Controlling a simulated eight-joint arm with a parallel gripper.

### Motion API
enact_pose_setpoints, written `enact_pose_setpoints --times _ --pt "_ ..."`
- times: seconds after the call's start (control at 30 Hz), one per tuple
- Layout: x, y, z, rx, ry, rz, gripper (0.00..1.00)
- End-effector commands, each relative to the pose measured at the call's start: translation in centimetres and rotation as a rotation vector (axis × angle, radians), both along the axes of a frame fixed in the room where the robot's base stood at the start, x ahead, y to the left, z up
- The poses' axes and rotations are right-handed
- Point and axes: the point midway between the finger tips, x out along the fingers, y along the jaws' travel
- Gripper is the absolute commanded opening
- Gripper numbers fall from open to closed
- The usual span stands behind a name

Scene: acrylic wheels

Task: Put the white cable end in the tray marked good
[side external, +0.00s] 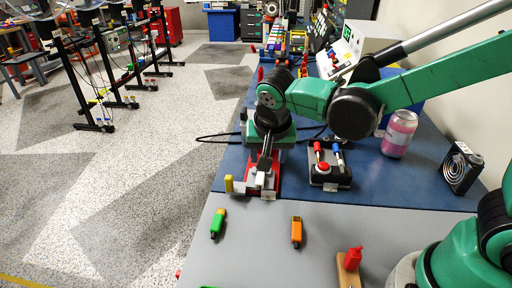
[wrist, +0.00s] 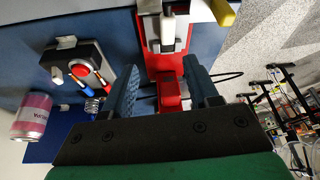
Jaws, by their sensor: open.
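My gripper (side external: 266,160) points down at a red fixture (side external: 277,185) on the blue bench mat. In the wrist view its two blue-padded fingers (wrist: 162,72) are apart, and a red block (wrist: 171,95) of the fixture shows between them. A white piece (wrist: 168,28) sits on the fixture beyond the fingertips; it may be the white cable end, but I cannot tell for sure. No gripped object shows between the fingers. I cannot read a tray marked good in either view.
Beside the fixture is a black box with a red button (side external: 324,168). A pink can (side external: 398,134) and a black fan-like unit (side external: 461,168) stand right. Green (side external: 218,223) and orange (side external: 296,232) pieces lie on the grey surface, with free room between them.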

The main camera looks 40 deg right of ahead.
Motion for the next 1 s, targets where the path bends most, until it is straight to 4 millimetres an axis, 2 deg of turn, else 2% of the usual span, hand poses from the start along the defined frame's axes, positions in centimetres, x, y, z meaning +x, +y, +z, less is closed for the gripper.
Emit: enact_pose_setpoints --times 0.2,0.43,0.53,0.57,1.0 --pt "-3.6 -3.3 3.2 0.015 -0.07 0.308 0.54" --pt "-6.5 -5.2 4.2 -0.049 -0.184 0.56 0.54" --pt "-7.1 -5.5 4.2 -0.077 -0.214 0.614 0.54" --pt "-7.2 -5.6 4.2 -0.083 -0.219 0.626 0.61" --pt "-7.3 -5.6 4.2 -0.096 -0.228 0.647 0.61"
